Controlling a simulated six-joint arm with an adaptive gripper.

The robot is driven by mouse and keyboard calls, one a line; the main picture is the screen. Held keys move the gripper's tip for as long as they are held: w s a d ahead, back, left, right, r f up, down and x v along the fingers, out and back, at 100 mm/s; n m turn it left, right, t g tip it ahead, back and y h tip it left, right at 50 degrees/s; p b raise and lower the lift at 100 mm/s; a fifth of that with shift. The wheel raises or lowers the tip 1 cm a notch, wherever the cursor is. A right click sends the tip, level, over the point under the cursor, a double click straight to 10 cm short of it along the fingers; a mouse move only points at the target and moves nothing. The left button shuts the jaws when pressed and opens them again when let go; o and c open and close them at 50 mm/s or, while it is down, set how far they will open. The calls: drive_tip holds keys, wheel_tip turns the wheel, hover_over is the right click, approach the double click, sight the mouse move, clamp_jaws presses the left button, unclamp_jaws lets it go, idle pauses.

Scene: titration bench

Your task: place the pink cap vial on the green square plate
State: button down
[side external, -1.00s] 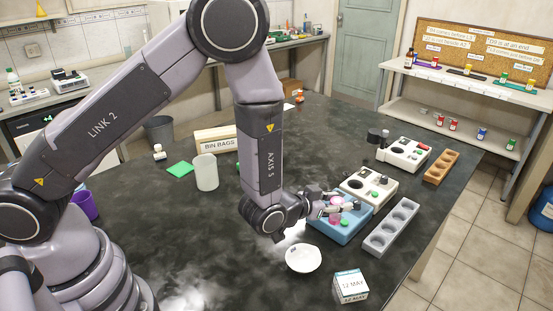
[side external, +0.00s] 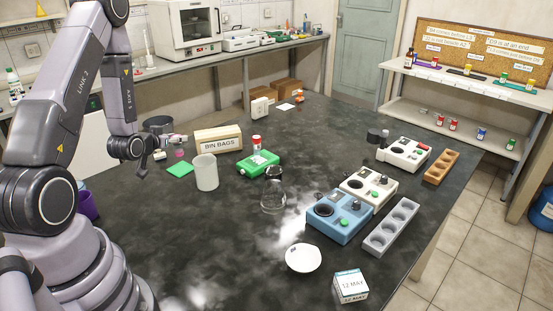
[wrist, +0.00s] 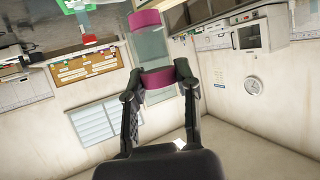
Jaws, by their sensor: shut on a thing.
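The pink cap vial is held by my gripper (side external: 176,143) at the left of the table. In the wrist view the clear glass vial (wrist: 151,46) shows between the fingers (wrist: 158,80), with one pink end between the fingertips and another pink end farther out. In the side view a small pink part (side external: 180,153) shows below the fingers. The green square plate (side external: 180,169) lies flat on the dark table, just below and in front of the gripper. The vial appears above the plate and apart from it; the exact height cannot be told.
A white beaker (side external: 206,173) stands just right of the plate, with a bin bags box (side external: 218,140) behind. A small white-capped bottle (side external: 159,155) is close to the gripper. The blue device (side external: 338,217) is far off.

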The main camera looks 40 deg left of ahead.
drive_tip(key=s+a+f+n+g+y, duration=0.1)
drive_tip(key=s+a, duration=0.3)
hover_over(181, 169)
drive_tip(key=shift+y, duration=0.3)
drive_tip(key=f, duration=0.9)
drive_tip(key=shift+s+d, duration=0.2)
drive_tip(key=shift+w+a+f, duration=0.15)
drive_tip(key=shift+f, duration=1.8)
drive_tip(key=c, duration=0.8)
unclamp_jaws()
drive_tip(key=shift+f, duration=0.1)
